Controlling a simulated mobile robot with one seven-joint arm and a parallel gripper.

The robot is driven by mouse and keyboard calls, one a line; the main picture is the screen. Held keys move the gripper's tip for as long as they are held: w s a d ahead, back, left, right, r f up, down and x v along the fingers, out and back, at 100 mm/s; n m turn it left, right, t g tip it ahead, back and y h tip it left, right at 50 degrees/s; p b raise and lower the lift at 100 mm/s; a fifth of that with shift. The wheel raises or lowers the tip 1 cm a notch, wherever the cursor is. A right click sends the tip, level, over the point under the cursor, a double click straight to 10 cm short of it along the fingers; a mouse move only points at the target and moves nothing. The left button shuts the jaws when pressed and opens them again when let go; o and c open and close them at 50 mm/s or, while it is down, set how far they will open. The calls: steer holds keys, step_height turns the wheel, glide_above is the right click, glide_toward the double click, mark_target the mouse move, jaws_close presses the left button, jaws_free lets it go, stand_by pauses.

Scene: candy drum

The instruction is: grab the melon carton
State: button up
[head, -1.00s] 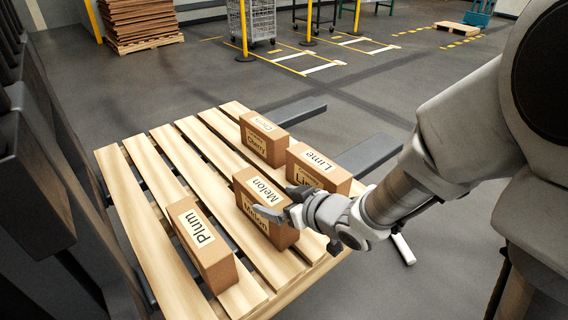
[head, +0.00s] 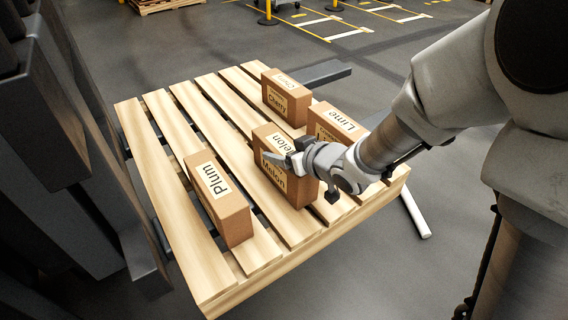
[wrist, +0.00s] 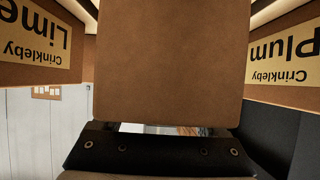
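The melon carton (head: 272,178) is a brown box with cream "Melon" labels, standing upright on the wooden pallet (head: 165,190). My gripper (head: 280,158) is at its upper right part, and one grey finger lies across the labelled front. The other finger is hidden, so I cannot tell whether the fingers press on the carton. In the wrist view, a plain brown carton face (wrist: 172,60) fills the middle, very close to the dark gripper body.
The plum carton (head: 232,218) stands to the left of the melon carton, the lime carton (head: 328,131) behind it at right, and the cherry carton (head: 272,98) farther back. Bare slats lie at the pallet's left. Dark forks (head: 325,73) stick out behind.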

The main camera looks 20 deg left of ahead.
jaws_close()
steer(key=shift+r, duration=0.1)
